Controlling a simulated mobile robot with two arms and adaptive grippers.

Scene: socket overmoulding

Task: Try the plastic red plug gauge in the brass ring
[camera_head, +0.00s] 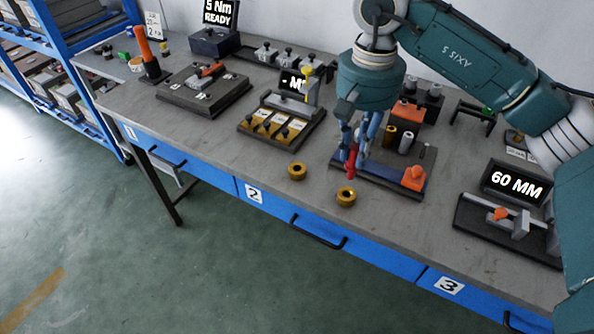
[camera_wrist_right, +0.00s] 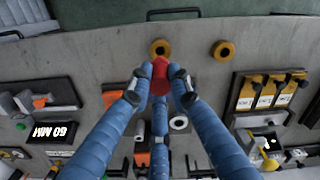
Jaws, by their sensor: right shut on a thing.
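My right gripper (camera_head: 353,152) is shut on the red plug gauge (camera_head: 351,163) above the blue-edged bench. In the right wrist view the red plug gauge (camera_wrist_right: 159,72) sits between the fingertips of my right gripper (camera_wrist_right: 160,84). Two brass rings lie flat near the bench's front edge. One brass ring (camera_head: 345,196) is just in front of the held gauge; it also shows in the wrist view (camera_wrist_right: 160,47). The other brass ring (camera_head: 297,171) lies to its left, and to the right in the wrist view (camera_wrist_right: 222,51). The gauge looks apart from both rings. My left gripper is out of view.
A dark tray with an orange block (camera_head: 413,178) and several cylinders is behind and beside the gripper. A fixture with yellow plates (camera_head: 272,124) stands left. A 60 MM display (camera_head: 517,183) and measuring stand are at right. The front strip around the rings is clear.

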